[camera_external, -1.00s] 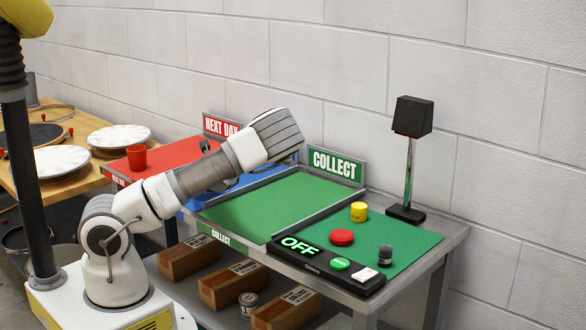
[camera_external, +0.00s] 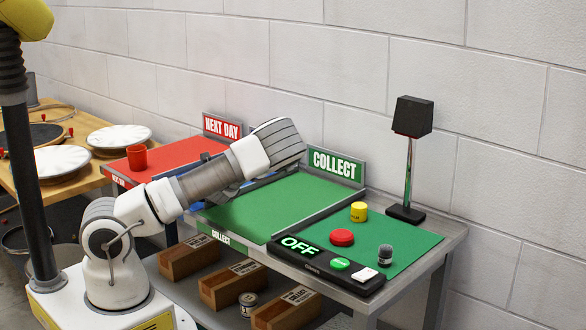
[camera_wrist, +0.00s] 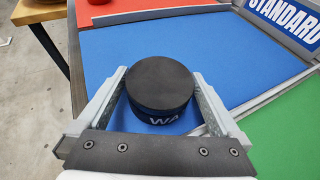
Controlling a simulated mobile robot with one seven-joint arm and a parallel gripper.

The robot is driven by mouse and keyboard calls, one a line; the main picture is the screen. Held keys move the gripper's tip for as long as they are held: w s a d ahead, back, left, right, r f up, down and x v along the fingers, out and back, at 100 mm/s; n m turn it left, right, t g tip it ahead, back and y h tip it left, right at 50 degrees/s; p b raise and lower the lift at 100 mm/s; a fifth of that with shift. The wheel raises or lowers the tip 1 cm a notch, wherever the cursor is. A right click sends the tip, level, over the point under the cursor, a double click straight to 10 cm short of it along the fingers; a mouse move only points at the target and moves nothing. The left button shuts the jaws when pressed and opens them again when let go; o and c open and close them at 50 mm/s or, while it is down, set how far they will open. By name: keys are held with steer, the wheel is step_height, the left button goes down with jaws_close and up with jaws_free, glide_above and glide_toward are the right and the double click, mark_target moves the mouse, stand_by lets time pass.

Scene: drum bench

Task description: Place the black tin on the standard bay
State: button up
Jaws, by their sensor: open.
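My gripper (camera_wrist: 160,74) is open, with one finger on each side of the tin. The tin hides part of the fingers' inner sides, so contact is unclear. In the external view my arm hides the tin and most of the blue bay.
The STANDARD sign (camera_wrist: 288,18) stands behind the bay. The red next-day bay (camera_external: 180,158) and green collect bay (camera_external: 285,203) flank it.

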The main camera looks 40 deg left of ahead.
steer(key=p+v, duration=0.1)
steer(key=v, duration=1.1)
steer(key=shift+s+p, duration=0.1)
steer(key=shift+p, duration=0.2)
